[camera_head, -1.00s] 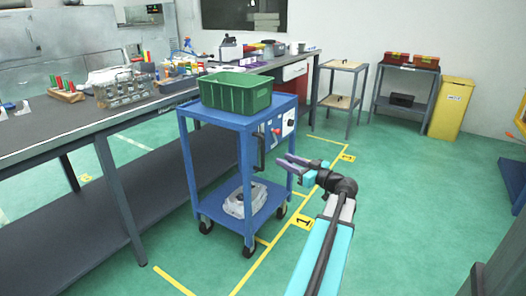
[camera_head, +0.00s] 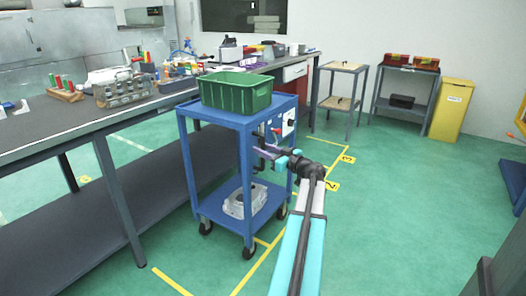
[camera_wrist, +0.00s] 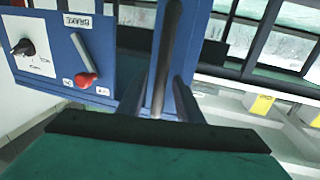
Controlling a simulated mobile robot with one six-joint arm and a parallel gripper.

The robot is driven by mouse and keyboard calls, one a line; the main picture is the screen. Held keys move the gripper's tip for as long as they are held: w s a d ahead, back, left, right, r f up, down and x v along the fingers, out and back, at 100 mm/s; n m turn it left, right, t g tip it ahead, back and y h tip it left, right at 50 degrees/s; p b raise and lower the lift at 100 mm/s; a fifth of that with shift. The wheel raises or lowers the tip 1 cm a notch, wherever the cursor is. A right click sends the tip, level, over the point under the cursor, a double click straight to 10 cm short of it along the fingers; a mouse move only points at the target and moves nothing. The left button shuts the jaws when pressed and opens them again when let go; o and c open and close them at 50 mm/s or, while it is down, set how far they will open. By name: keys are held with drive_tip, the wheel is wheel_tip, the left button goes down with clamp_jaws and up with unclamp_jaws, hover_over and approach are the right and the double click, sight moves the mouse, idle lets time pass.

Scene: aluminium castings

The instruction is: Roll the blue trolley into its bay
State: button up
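The blue trolley (camera_head: 222,212) stands upright beside the long bench. A green crate (camera_head: 236,93) is on its top shelf and a grey casting (camera_head: 245,200) on its lower shelf. Its dark upright handle (camera_head: 257,152) is on the side facing my arm. My gripper (camera_head: 265,151) is at the handle. In the wrist view, the handle bar (camera_wrist: 168,55) stands between the two fingers of my gripper (camera_wrist: 160,90), which look apart. Contact cannot be told. Yellow floor lines (camera_head: 262,268) with number plates 2 (camera_head: 332,185) and 3 (camera_head: 347,160) mark bays.
The long bench (camera_head: 60,130) with parts is left of the trolley. Side tables (camera_head: 340,68) and a yellow bin (camera_head: 451,110) stand at the back.

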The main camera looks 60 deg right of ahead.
drive_tip(key=shift+w, duration=0.2)
clamp_jaws()
drive_tip(key=shift+d, duration=0.1)
